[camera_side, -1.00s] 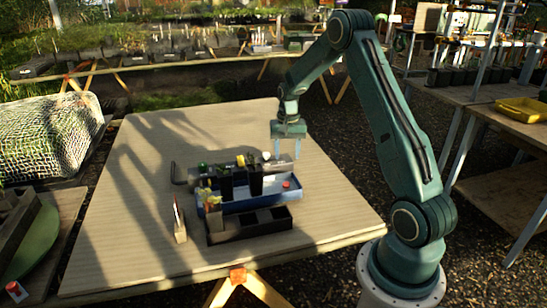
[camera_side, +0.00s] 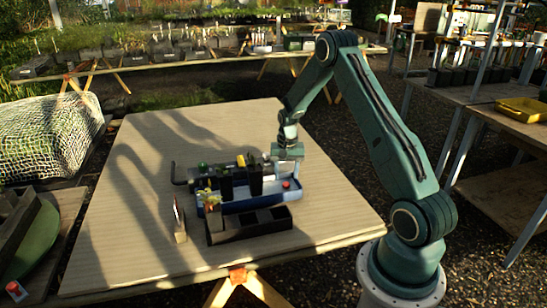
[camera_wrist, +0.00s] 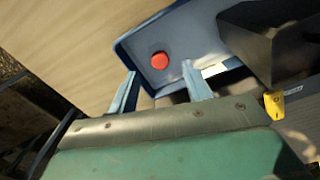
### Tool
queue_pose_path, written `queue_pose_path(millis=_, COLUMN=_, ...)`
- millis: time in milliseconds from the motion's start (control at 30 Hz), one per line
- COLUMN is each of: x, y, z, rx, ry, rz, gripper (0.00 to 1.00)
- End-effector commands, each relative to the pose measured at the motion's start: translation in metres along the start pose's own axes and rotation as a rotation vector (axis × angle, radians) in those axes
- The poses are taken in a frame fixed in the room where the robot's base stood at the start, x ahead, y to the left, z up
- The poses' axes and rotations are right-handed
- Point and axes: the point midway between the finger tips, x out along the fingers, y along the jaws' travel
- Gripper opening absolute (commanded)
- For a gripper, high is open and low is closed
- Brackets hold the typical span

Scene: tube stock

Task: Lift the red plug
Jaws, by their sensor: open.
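The red plug (camera_side: 286,184) is a small red cap inside the right end of a blue tray (camera_side: 262,203). In the wrist view the red plug (camera_wrist: 160,61) lies near the corner of the blue tray (camera_wrist: 206,32), clear of the tray walls. My gripper (camera_side: 288,166) points down just above and behind the right end of the tray. In the wrist view its two fingers (camera_wrist: 163,86) are apart and empty, with the plug a little beyond the gap between the fingertips. Nothing is between the fingers.
Dark pots (camera_side: 256,181) stand in the tray, left of the plug. A black compartment box (camera_side: 228,232) lies in front of the tray. A grey pipe (camera_side: 180,174) lies behind it. A small block with upright sticks (camera_side: 180,234) stands at left. The table's right side is clear.

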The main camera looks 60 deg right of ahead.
Motion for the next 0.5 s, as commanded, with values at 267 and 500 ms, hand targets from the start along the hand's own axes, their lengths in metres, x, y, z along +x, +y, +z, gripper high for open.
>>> queue_pose_path(millis=267, x=0.032, y=0.0, z=-0.001, rx=0.0, ry=-0.003, rz=0.001, gripper=0.49)
queue_pose_path(millis=500, x=0.044, y=0.001, z=-0.001, rx=-0.001, ry=-0.001, rz=0.0, gripper=0.49)
